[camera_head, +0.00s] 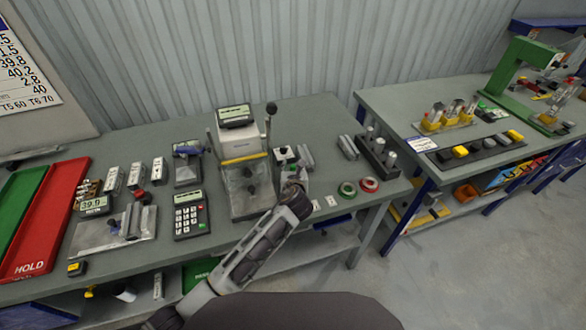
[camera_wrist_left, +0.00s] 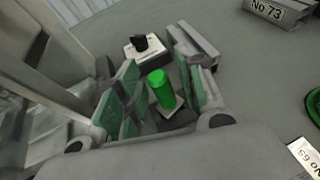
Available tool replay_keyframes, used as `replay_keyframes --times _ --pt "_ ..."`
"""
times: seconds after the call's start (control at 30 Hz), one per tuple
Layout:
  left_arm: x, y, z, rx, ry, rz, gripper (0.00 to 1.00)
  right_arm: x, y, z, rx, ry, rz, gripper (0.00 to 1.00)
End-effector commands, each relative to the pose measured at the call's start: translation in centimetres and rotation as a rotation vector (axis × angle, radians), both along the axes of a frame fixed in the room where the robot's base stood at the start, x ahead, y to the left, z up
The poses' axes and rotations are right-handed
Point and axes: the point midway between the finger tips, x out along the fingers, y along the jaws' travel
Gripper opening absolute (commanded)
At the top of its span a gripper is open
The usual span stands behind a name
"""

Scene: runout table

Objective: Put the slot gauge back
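My left gripper (camera_head: 297,178) reaches over the table, right of the white bench instrument. In the left wrist view its fingers (camera_wrist_left: 163,95) are apart, with green pads. A green cylinder (camera_wrist_left: 160,88) stands between them, with a pale plate at its foot and visible gaps to the pads. It could be the slot gauge's handle, but I cannot tell for sure. Just beyond is a pale block with a black knob (camera_wrist_left: 146,46), which also shows in the head view (camera_head: 285,154). Beside it lies a grey grooved block (camera_wrist_left: 196,45). My right gripper is not in view.
The white instrument with a lever (camera_head: 240,150) stands close left of my arm. A green ring (camera_head: 347,189) and a red ring (camera_head: 369,185) lie to the right. A dark rack with pegs (camera_head: 377,155) stands behind them. A block marked No 73 (camera_wrist_left: 277,12) lies farther off.

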Motion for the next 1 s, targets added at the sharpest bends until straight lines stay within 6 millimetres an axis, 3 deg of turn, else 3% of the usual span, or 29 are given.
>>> replay_keyframes --times 0.4,1.0 --pt "-0.1 0.0 0.9 -0.002 0.001 0.0 0.37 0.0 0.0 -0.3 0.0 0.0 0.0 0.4" --pt "-5.5 -0.2 3.1 0.0 0.0 -0.001 0.37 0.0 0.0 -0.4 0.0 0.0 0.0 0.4"
